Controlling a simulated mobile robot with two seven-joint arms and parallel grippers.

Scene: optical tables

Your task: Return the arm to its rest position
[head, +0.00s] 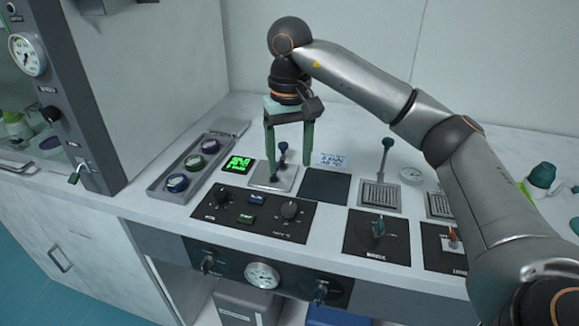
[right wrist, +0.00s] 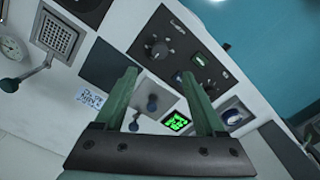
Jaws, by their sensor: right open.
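My right arm (head: 365,80) reaches in from the right side of the head view and bends down over the bench. My right gripper (head: 290,170) points down with its two green fingers apart and nothing between them. In the right wrist view the open fingers (right wrist: 165,100) frame that plate (right wrist: 155,103). Whether the fingertips touch the plate or levers, I cannot tell. My left gripper is not in view.
A tray with round jars (head: 177,183) and a green-lit display (head: 238,164) lie left of the plate. A black knob panel (head: 255,212) is in front. A tall lever (head: 385,158) stands to the right. A grey cabinet post (head: 85,95) rises at left.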

